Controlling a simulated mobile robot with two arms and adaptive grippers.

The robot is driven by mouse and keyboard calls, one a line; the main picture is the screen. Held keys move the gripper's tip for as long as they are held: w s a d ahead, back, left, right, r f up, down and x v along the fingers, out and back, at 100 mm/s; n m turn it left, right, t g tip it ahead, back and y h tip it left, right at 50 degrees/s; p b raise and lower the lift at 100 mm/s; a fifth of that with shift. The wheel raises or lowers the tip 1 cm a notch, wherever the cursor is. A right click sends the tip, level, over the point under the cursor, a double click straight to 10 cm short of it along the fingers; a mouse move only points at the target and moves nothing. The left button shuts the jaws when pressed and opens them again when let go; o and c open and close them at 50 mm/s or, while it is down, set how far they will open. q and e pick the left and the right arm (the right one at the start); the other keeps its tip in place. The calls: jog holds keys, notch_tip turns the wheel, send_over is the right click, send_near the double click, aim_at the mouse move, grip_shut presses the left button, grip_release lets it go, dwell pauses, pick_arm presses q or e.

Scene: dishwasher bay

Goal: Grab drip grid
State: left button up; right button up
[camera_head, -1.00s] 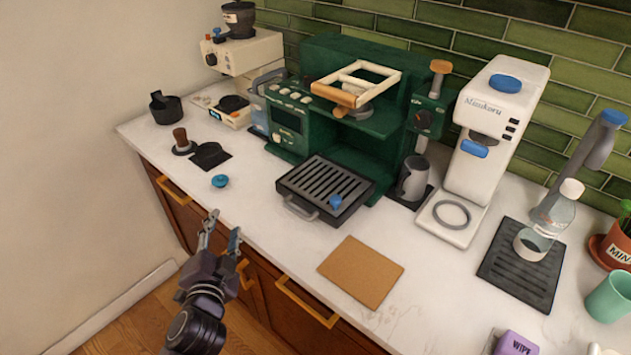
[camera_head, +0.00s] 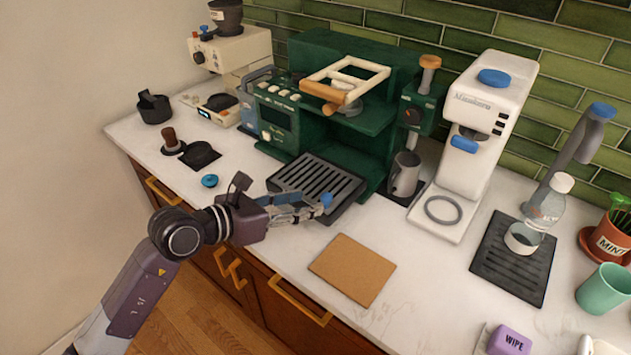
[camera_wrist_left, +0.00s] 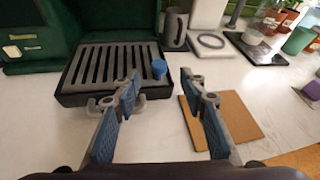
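The drip grid (camera_head: 316,178) is a dark slatted plate lying in the black drip tray (camera_head: 345,213) in front of the green espresso machine. It also shows in the left wrist view (camera_wrist_left: 109,62), with a blue knob (camera_wrist_left: 159,68) at its right front corner. My left gripper (camera_head: 318,207) reaches over the tray's front edge in the head view, close to the knob. In the left wrist view its two fingers (camera_wrist_left: 162,85) are apart with nothing between them. The knob lies just beyond the fingertips. The tray's front handle (camera_wrist_left: 120,104) is partly behind the left finger. My right gripper is not in view.
The green espresso machine (camera_head: 330,75) stands behind the tray, with a steel pitcher (camera_head: 404,175) to its right. A brown mat (camera_head: 352,270) lies at the front. The white counter between is clear.

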aim_at(325, 196)
pick_arm(q)
jog(key=p+x, duration=0.2)
jog(key=x, duration=0.5)
jog(key=shift+w+d+r+p, duration=0.1)
jog(key=shift+p, duration=0.25)
jog(key=shift+w+d, duration=0.2)
grip_shut()
